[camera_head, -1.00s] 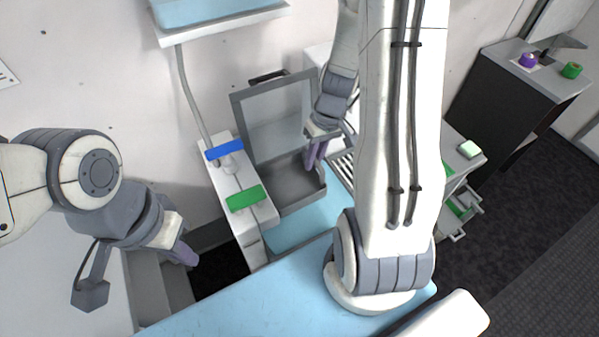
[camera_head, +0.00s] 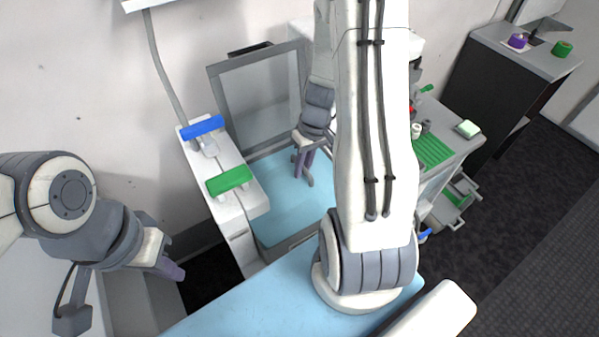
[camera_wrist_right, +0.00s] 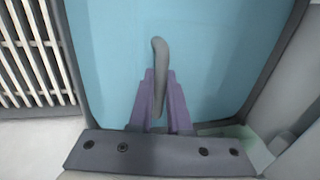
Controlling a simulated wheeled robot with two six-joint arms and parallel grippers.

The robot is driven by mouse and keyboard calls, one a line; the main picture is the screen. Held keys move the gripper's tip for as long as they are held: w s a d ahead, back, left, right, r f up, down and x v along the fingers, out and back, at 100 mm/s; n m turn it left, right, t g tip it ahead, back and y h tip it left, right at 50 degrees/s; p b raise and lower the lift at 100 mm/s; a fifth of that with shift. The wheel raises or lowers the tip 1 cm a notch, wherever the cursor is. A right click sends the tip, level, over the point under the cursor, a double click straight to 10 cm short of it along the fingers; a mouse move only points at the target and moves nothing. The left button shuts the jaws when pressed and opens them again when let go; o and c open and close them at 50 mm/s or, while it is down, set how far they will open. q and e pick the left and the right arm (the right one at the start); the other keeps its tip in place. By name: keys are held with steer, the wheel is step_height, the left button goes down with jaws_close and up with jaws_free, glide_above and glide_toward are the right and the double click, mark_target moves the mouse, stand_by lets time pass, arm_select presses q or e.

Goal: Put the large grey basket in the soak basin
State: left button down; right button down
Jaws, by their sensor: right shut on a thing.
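The soak basin shows as a grey-rimmed opening (camera_head: 291,240) with a flat light-blue surface inside and a grey framed lid (camera_head: 258,95) standing up behind it. My right gripper (camera_head: 304,168) is over the blue surface. In the right wrist view its purple fingers (camera_wrist_right: 160,95) are shut on an upright grey handle (camera_wrist_right: 159,62), apparently that of the large grey basket. The rest of the basket is not visible; it seems hidden below the blue surface. My left gripper (camera_head: 172,268) is at the lower left, away from the basin; its opening is unclear.
A white ledge with a blue block (camera_head: 202,127) and a green block (camera_head: 229,180) borders the basin on the left. A white slatted rack (camera_wrist_right: 30,55) lies beside it. A light-blue worktop (camera_head: 265,298) is in front. My right arm hides part of the right side.

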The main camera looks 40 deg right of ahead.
steer(key=shift+w, duration=0.15)
steer(key=shift+d, duration=0.15)
steer(key=shift+f, duration=0.3)
steer(key=shift+f+b, duration=0.35)
steer(key=shift+b, duration=0.25)
steer(key=c, duration=0.9)
jaws_free()
steer(key=shift+o, duration=0.2)
steer(key=shift+r, duration=0.1)
